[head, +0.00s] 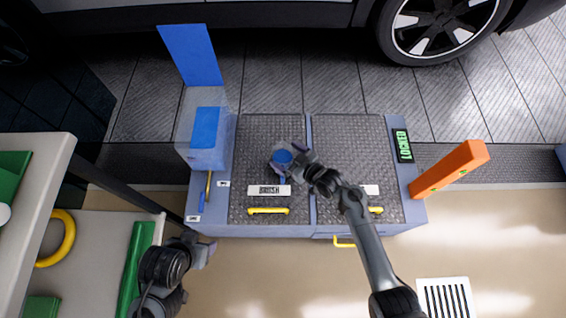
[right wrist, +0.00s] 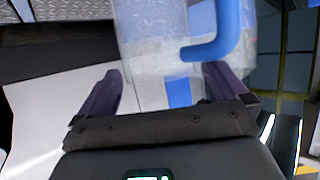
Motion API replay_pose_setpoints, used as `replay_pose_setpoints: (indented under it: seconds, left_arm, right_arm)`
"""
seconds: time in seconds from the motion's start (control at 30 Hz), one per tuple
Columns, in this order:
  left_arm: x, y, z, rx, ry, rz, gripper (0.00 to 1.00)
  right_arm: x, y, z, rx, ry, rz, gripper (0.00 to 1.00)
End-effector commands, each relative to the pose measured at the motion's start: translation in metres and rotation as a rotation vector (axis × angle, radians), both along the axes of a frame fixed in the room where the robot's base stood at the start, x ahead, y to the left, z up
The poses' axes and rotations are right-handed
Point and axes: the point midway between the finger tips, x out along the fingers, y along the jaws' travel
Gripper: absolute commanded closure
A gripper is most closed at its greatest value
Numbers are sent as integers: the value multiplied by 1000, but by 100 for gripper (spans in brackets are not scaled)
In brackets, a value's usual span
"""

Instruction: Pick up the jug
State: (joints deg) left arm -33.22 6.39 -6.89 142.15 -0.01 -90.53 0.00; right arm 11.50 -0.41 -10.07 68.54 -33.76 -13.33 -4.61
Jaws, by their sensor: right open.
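In the right wrist view, a clear jug body (right wrist: 150,35) with a blue handle (right wrist: 218,42) shows beyond my fingers.
A translucent box with a blue panel (head: 205,128) stands at the cart's left. An orange post (head: 450,168) is at its right. A green "LOCKED" sign (head: 402,145) lies near the right edge. A car wheel (head: 440,28) is behind. The right ribbed panel (head: 352,142) is mostly clear.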

Motion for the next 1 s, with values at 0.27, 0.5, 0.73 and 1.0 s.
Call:
replay_pose_setpoints:
  seconds: [0.27, 0.5, 0.73, 1.0]
  left_arm:
    - [0, 0, -33, 2, 2, -1, 42]
    - [0, 2, -35, 10, 2, -6, 42]
    - [0, 3, -35, 14, 2, -8, 42]
    - [0, 3, -35, 12, 1, -8, 42]
  right_arm:
    - [22, 21, -14, 2, -2, 0, 0]
    - [27, 26, -15, 0, 0, 0, 0]
    - [27, 25, -15, 0, 0, 0, 12]
    - [26, 25, -15, 0, 0, 0, 54]
